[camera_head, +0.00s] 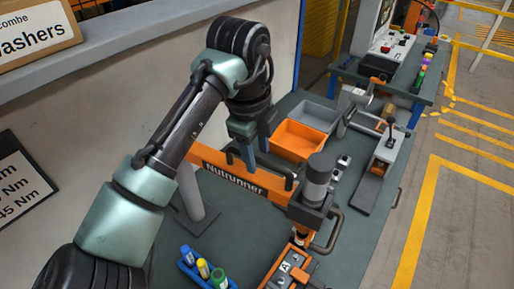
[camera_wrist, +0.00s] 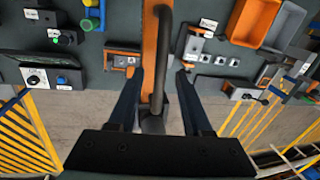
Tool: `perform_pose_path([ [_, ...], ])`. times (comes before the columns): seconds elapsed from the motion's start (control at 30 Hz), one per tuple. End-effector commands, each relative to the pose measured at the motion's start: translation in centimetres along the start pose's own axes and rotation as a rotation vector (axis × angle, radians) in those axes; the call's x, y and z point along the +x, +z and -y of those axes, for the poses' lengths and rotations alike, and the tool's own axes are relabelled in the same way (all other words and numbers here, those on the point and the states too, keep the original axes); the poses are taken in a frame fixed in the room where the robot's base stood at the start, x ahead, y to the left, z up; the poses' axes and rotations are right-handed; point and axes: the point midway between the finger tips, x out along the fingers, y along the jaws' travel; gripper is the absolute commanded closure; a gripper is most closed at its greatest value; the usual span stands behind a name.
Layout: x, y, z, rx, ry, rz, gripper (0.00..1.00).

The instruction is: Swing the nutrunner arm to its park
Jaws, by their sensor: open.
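The orange nutrunner arm (camera_head: 235,176), lettered "Nutrunner", reaches from a grey post (camera_head: 190,190) to a grey motor head (camera_head: 318,180) above the bench. A dark loop handle (camera_head: 331,236) is on its near right side. My gripper (camera_head: 256,150) is open, fingers pointing down, near the orange beam in the head view. In the wrist view my open gripper (camera_wrist: 160,76) has the dark handle bar (camera_wrist: 159,45) showing between its fingers, with gaps on both sides. I cannot tell the depth between fingertips and handle. No park is clearly identifiable.
An orange bin (camera_head: 297,141) and a grey bin (camera_head: 316,115) stand behind the beam. An orange fixture marked A (camera_head: 292,270) sits below the motor head. A blue rack of bottles (camera_head: 205,268) is at the front. A clamp station (camera_head: 382,160) stands right; the floor beyond is open.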

Motion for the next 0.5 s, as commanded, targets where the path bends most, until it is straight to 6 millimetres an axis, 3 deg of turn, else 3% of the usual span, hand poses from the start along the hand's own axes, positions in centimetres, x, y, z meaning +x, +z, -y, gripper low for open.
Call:
perform_pose_path([
  [0.3,0.35,0.03,-0.03,-0.001,0.000,0.000,0.50],
  [0.5,0.32,0.02,-0.02,-0.001,0.000,0.000,0.85],
])
